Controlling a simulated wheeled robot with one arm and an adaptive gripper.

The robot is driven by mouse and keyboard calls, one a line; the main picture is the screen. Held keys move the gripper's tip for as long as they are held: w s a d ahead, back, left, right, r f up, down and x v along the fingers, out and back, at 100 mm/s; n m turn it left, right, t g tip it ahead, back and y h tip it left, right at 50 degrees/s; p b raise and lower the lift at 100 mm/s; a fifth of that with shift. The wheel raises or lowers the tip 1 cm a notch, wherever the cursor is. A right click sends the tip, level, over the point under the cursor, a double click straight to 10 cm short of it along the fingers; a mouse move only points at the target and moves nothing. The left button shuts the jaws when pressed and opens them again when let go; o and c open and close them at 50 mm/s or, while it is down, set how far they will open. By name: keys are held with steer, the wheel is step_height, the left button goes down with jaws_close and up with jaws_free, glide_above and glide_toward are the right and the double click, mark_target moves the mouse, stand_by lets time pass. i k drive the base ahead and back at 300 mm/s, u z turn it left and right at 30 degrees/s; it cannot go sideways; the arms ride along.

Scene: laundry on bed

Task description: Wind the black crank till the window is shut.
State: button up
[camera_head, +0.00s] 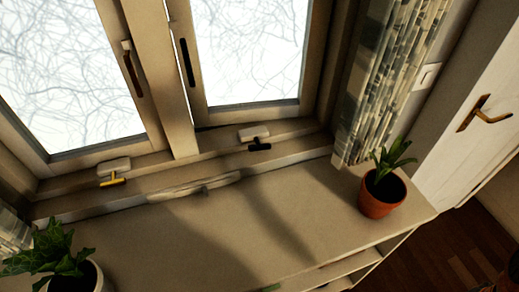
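The black crank (259,146) sits below a pale housing (253,132) on the sill, under the right window sash (250,107). The right sash has a black upright handle (187,62). A thin dark gap shows at its lower left corner, so it looks slightly ajar; how far is hard to tell. A yellow crank (112,181) with a similar pale housing (114,165) sits under the left window sash (98,143), which has a brown handle (132,70). My gripper is not in view, and nothing touches either crank.
A potted plant (379,198) in terracotta stands on the shelf top (290,222) at right. Another plant (48,252) stands at lower left. A patterned curtain (385,75) hangs right of the window, beside a white door (470,135). The middle of the shelf top is clear.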

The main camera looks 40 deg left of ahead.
mark_target(258, 146)
steer(key=z, duration=0.05)
steer(key=k, duration=0.95)
steer(key=u, duration=2)
